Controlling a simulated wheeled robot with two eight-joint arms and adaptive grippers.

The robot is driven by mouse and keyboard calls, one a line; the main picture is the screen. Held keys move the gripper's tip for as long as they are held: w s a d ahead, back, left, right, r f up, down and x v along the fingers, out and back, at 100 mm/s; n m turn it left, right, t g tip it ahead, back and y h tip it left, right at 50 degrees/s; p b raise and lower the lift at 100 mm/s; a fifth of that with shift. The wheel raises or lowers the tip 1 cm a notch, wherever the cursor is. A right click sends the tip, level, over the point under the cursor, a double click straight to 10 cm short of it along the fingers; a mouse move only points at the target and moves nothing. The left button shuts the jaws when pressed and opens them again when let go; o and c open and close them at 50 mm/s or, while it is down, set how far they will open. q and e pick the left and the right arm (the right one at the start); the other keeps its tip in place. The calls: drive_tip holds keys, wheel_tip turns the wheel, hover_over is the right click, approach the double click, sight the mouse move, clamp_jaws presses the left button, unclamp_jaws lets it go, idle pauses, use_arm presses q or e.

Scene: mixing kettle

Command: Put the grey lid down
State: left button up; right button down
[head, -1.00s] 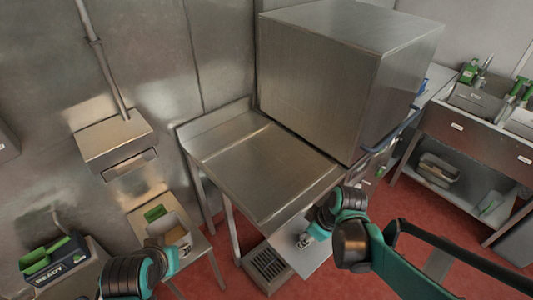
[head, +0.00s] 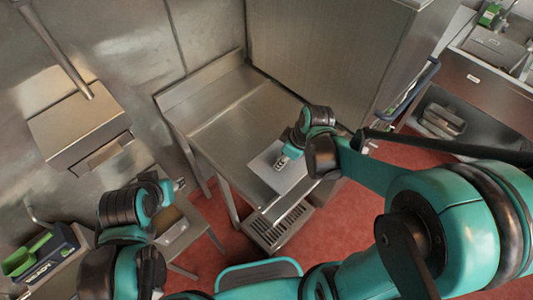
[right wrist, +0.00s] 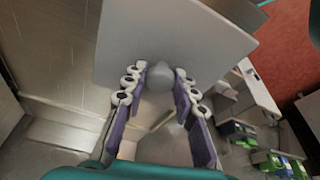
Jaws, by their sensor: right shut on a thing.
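The grey lid (head: 268,174) is a flat, thin plate over the front right part of the steel table (head: 215,112) in the head view. I cannot tell whether it touches the table. My right gripper (head: 283,162) is shut on the lid's knob from above. In the right wrist view the lid (right wrist: 190,35) fills the upper middle, and its round knob (right wrist: 182,76) sits between the fingers of my right gripper (right wrist: 164,82). My left gripper (head: 180,184) is at the lower left, away from the lid; its fingers are too small to read.
A large steel box (head: 320,55) stands behind the table. A wall-mounted steel box (head: 75,125) hangs at left. A black bin marked READY (head: 45,262) is at the lower left. The table's left half is clear.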

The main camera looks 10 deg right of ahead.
sight(268, 153)
drive_tip(key=w+a+f, duration=0.2)
drive_tip(key=w, duration=0.1)
drive_tip(key=w+a+f+b, duration=0.1)
drive_tip(key=shift+w+a+f, duration=0.15)
drive_tip(key=shift+w+f, duration=0.15)
drive_tip(key=shift+w, duration=0.05)
drive_tip(key=shift+w+a+f, duration=0.25)
drive_tip(key=shift+w+a, duration=0.05)
drive_tip(key=shift+f+b, duration=0.95)
drive_tip(key=shift+f, duration=1.05)
drive_tip(key=shift+f, duration=0.1)
drive_tip(key=c, duration=1.2)
unclamp_jaws()
